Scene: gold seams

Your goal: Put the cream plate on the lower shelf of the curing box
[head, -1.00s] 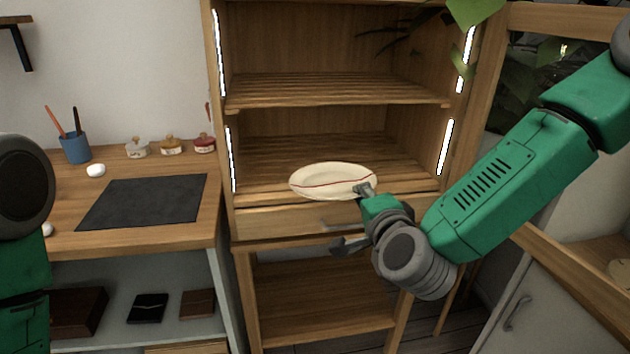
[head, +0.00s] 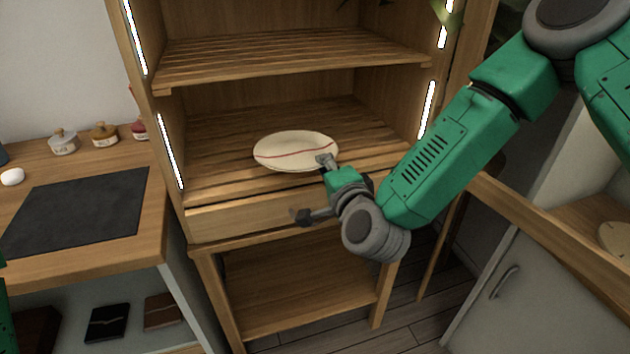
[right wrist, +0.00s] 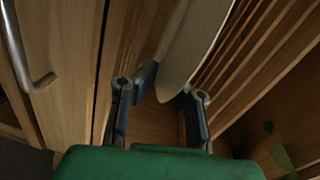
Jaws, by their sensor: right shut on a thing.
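The cream plate (head: 294,146) with a red-brown seam is in my right gripper (head: 324,162), which grips its near right rim. The plate is about level and shows against the front half of the lower slatted shelf (head: 225,125) of the open wooden curing box (head: 143,90). I cannot tell whether it touches the slats. In the right wrist view the plate (right wrist: 195,50) stands edge-on between the fingers (right wrist: 168,88) of my right gripper. My left gripper is out of view; only a sliver of my left arm shows.
The upper slatted shelf (head: 290,60) is empty above the plate. A drawer (head: 245,217) lies below the lower shelf. A worktop with a dark mat (head: 80,210) and small lidded jars (head: 103,135) is at left. A cabinet (head: 520,285) stands at right.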

